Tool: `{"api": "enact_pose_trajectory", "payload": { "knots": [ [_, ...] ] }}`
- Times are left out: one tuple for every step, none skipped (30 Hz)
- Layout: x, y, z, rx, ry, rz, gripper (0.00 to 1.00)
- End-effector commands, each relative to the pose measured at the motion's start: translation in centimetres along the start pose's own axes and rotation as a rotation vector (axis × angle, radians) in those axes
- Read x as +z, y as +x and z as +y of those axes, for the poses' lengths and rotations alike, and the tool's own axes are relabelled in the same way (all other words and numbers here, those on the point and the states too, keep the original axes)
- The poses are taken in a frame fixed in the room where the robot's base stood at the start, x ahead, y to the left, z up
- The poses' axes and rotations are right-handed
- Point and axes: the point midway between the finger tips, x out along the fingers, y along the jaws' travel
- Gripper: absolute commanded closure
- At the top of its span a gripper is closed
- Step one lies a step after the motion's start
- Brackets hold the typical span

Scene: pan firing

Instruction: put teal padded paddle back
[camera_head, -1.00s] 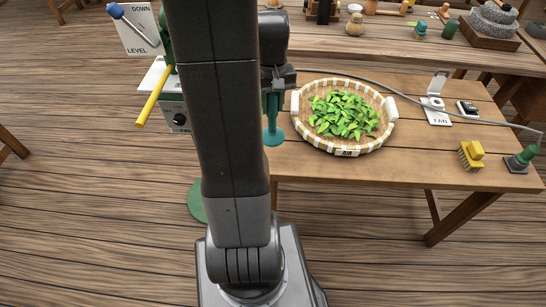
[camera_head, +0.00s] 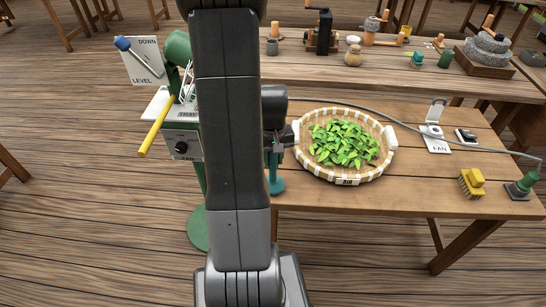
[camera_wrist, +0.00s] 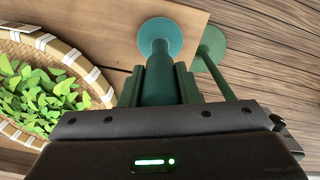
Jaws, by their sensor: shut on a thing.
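The teal padded paddle (camera_head: 276,186) hangs with its round pad downward over the left end of the near table (camera_head: 420,190), left of the basket. In the wrist view its pad (camera_wrist: 160,36) shows beyond the fingertips. My gripper (camera_head: 273,152) is shut on the paddle's handle, which is mostly hidden between the dark green fingers (camera_wrist: 160,85). I cannot tell whether the pad touches the table.
A woven basket (camera_head: 303,165) of green leaves (camera_head: 344,143) stands just right of the paddle. A green stand with a lever and yellow handle (camera_head: 156,127) is at left. A yellow brush (camera_head: 472,183) and a fan switch (camera_head: 434,140) are at right.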

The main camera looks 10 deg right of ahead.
Motion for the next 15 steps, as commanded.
{"api": "enact_pose_trajectory", "payload": {
  "knots": [
    [-0.03,-0.04,0.01,0.000,0.000,0.001,1.00],
    [-0.03,-0.03,0.01,0.000,0.000,0.001,1.00],
    [-0.03,0.02,0.01,0.000,0.000,0.001,1.00],
    [-0.03,0.12,0.01,0.000,0.000,0.001,1.00],
    [-0.03,0.25,0.01,0.000,0.000,0.001,1.00],
    [-0.03,0.41,0.01,0.000,0.000,0.000,1.00],
    [-0.03,0.50,0.01,0.000,0.000,0.000,1.00],
    [-0.03,0.59,0.01,0.000,0.000,0.001,1.00],
    [-0.01,0.43,0.00,0.000,0.000,0.000,0.63],
    [-0.01,0.42,0.00,0.000,0.000,0.000,0.57],
    [-0.01,0.42,0.00,0.000,0.000,0.000,0.51],
    [-0.01,0.42,0.00,0.000,0.000,0.000,0.49],
    [-0.01,0.42,0.00,0.000,0.000,0.000,0.49],
    [-0.01,0.42,0.00,0.000,0.000,0.000,0.49],
    [0.00,0.41,0.00,0.000,0.000,0.000,0.49]
  ]
}}
